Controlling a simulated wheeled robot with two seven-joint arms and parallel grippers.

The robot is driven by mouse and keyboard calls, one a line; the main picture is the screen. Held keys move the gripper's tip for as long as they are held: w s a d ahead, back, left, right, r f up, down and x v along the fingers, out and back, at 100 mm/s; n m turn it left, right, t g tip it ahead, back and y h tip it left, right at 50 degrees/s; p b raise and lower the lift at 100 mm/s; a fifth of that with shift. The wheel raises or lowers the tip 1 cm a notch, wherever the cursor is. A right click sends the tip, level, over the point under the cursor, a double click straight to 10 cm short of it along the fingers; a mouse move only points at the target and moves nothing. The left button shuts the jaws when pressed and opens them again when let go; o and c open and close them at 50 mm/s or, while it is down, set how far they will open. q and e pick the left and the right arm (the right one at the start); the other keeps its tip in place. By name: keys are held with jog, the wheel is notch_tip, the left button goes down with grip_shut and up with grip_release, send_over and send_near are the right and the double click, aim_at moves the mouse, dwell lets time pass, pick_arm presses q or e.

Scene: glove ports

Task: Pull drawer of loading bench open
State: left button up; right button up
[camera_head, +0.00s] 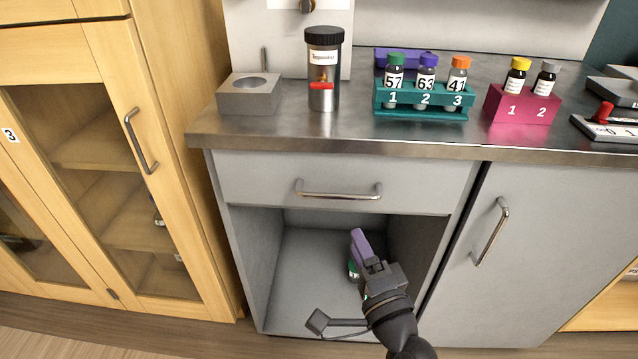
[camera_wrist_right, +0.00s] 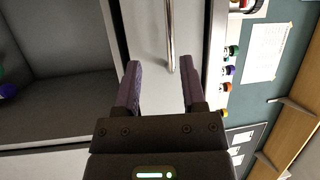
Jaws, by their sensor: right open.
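The loading bench's drawer (camera_head: 245,180) is shut, its grey front flush above an open compartment. Its metal bar handle (camera_head: 338,195) runs level across the front. My right gripper (camera_head: 359,238) is open and empty, below the handle in the head view, in front of the open compartment. In the right wrist view, the drawer front (camera_wrist_right: 148,35) and handle (camera_wrist_right: 171,38) appear turned upright. The handle's near end shows between the two fingers of the right gripper (camera_wrist_right: 162,78), closer to the right-hand finger; no contact is visible. My left gripper is out of view.
A teal rack (camera_head: 420,112) of vials, a magenta rack (camera_head: 520,108), a dark canister (camera_head: 323,75) and a grey block (camera_head: 248,95) stand on the bench top. A closed cupboard door (camera_head: 540,250) is right of the compartment; a wooden cabinet (camera_head: 190,200) stands left.

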aim_at(336, 194)
jog(key=x, duration=0.3)
jog(key=b+x, duration=0.1)
jog(key=x, duration=0.2)
jog(key=r+b+x, duration=0.1)
jog(key=x, duration=0.2)
jog(key=shift+w+a+r, duration=0.15)
jog(key=shift+w, duration=0.25)
jog(key=shift+a+r, duration=0.1)
jog(key=shift+c, duration=0.3)
grip_shut()
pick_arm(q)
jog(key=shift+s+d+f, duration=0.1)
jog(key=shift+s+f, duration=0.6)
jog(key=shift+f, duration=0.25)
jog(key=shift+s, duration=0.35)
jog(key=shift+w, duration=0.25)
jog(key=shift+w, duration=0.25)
